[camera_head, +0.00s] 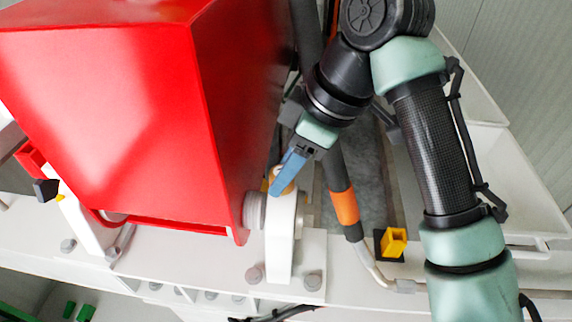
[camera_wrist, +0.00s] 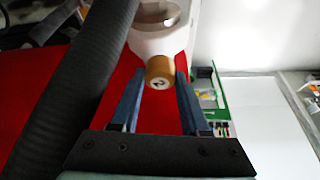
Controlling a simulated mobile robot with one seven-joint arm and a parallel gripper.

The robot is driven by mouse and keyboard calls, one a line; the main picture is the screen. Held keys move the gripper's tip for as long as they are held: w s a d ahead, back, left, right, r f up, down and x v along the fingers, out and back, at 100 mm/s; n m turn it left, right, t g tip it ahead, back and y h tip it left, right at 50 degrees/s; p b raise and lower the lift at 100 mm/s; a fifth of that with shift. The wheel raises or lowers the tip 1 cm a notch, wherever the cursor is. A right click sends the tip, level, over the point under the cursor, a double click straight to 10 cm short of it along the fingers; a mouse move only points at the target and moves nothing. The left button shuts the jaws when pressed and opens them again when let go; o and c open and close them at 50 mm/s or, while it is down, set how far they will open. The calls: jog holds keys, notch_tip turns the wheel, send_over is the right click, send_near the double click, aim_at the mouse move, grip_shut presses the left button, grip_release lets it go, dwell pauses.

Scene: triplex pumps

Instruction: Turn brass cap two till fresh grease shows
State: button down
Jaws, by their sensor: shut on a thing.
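Brass cap two (camera_wrist: 160,72) shows in the wrist view as a small brass-coloured cylinder with a dark "2" on its pale end face. It sits on a white rounded housing (camera_wrist: 160,38). My gripper (camera_wrist: 160,80) has its two blue fingers on either side of the cap, with the tips at its sides, shut on it. In the head view the cap (camera_head: 290,181) is partly hidden behind a blue finger of my gripper (camera_head: 280,186), on top of the white upright bracket (camera_head: 281,240). I cannot make out any grease in either view.
A large red housing (camera_head: 110,110) stands close to the left of my gripper. A dark hose with an orange band (camera_head: 344,207) runs just right of it. A yellow block (camera_head: 394,241) is farther right. In the wrist view a thick black hose (camera_wrist: 80,80) passes close on the left.

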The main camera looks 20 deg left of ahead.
jog(key=shift+m, duration=0.3)
jog(key=m+t+p, duration=0.1)
jog(key=m+p, duration=0.1)
jog(key=m+t+p, duration=0.1)
jog(key=m, duration=0.2)
jog(key=shift+s+r+p, duration=0.2)
jog(key=shift+p, duration=0.15)
jog(key=m+t+h+p, duration=0.1)
jog(key=m+p, duration=0.1)
jog(key=m, duration=0.1)
jog(key=shift+f+m+t+h+p, duration=0.15)
jog(key=shift+m+t+h+p, duration=0.2)
jog(key=shift+m+p, duration=0.6)
jog(key=shift+m, duration=0.35)
jog(key=c, duration=0.7)
grip_release()
jog(key=shift+s, duration=0.1)
